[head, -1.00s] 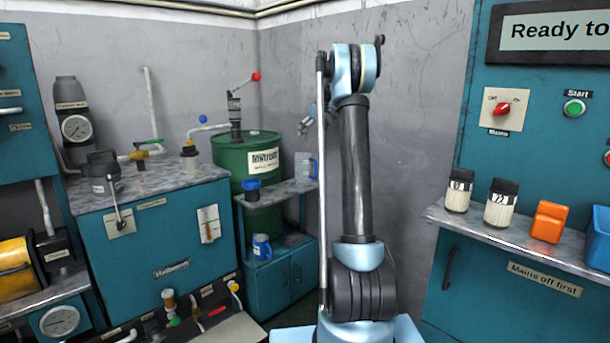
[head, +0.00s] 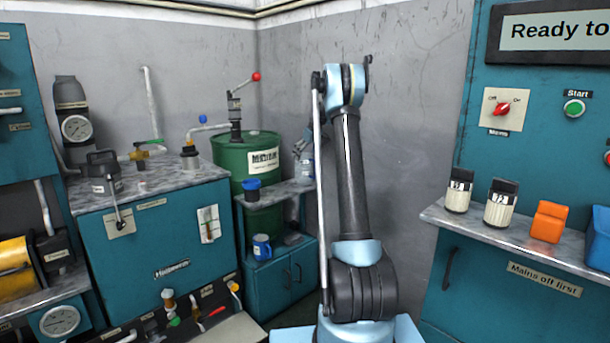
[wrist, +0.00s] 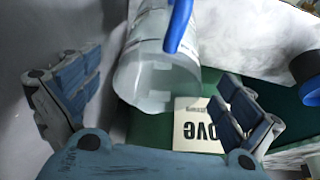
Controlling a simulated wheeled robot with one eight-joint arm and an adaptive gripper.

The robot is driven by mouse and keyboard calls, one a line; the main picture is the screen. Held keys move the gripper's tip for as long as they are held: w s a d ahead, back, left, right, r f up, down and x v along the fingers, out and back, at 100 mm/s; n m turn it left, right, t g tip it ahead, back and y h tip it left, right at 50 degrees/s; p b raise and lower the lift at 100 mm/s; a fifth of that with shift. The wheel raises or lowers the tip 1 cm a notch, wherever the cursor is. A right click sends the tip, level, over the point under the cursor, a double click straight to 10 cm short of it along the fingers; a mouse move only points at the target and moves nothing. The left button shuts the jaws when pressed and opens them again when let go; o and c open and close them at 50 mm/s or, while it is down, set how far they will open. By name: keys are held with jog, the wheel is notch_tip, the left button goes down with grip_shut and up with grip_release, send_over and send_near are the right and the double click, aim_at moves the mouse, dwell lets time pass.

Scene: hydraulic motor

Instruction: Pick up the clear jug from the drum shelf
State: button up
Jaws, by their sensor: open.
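The clear jug (wrist: 150,55) with a blue handle (wrist: 181,24) fills the upper middle of the wrist view. My gripper (wrist: 157,95) is open, one finger on each side of the jug's near end in that picture. I cannot tell whether either finger touches it. In the head view the jug (head: 307,172) stands on the small shelf (head: 281,193) at the green drum (head: 232,158). My gripper (head: 302,147) is just above or beside it there, partly hidden by my arm.
A dark blue cup (head: 251,187) stands on the same shelf, left of the jug; its blue edge (wrist: 307,88) shows at the wrist view's right. A blue mug (head: 262,247) sits on the lower cabinet. The grey wall is close behind the shelf.

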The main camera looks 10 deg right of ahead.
aim_at(306, 170)
jog(key=shift+x, duration=2.8)
jog(key=shift+w+a+r, duration=0.1)
jog(key=shift+w, duration=0.05)
jog(key=c, duration=1.2)
